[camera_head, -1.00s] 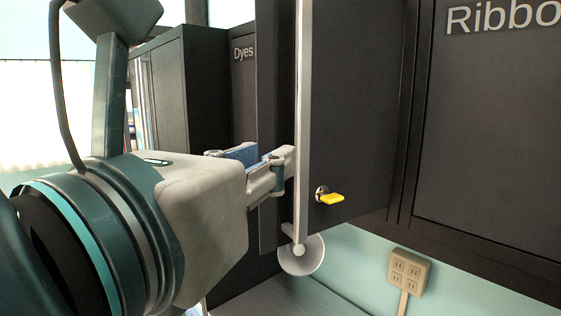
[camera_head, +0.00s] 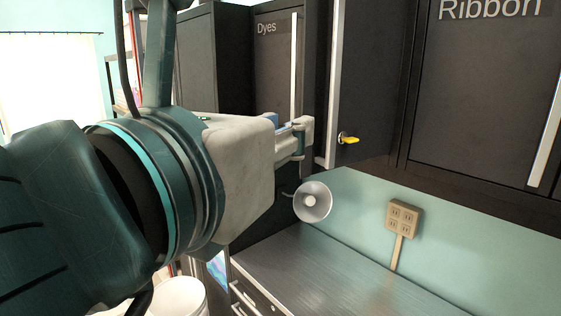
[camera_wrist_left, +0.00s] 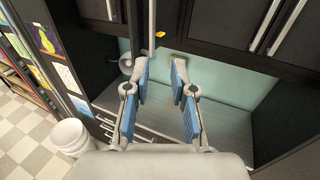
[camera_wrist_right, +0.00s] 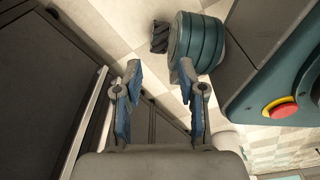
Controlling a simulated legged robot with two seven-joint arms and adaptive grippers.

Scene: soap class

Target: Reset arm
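My left gripper (camera_head: 300,135) comes in from the left in the head view, in front of the dark cabinets. In the left wrist view my left gripper (camera_wrist_left: 161,80) has its blue-padded fingers apart with nothing between them. In the right wrist view my right gripper (camera_wrist_right: 161,80) also has its fingers apart and empty. It points down toward the tiled floor (camera_wrist_right: 108,22). My right arm does not show in the head view.
The cabinet door with a yellow key (camera_head: 349,140) stands near my left gripper. A metal counter (camera_head: 310,275), a round lamp-like fitting (camera_head: 312,201) and a wall outlet (camera_head: 403,219) are below. A white bucket (camera_wrist_left: 70,136) stands on the floor at left.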

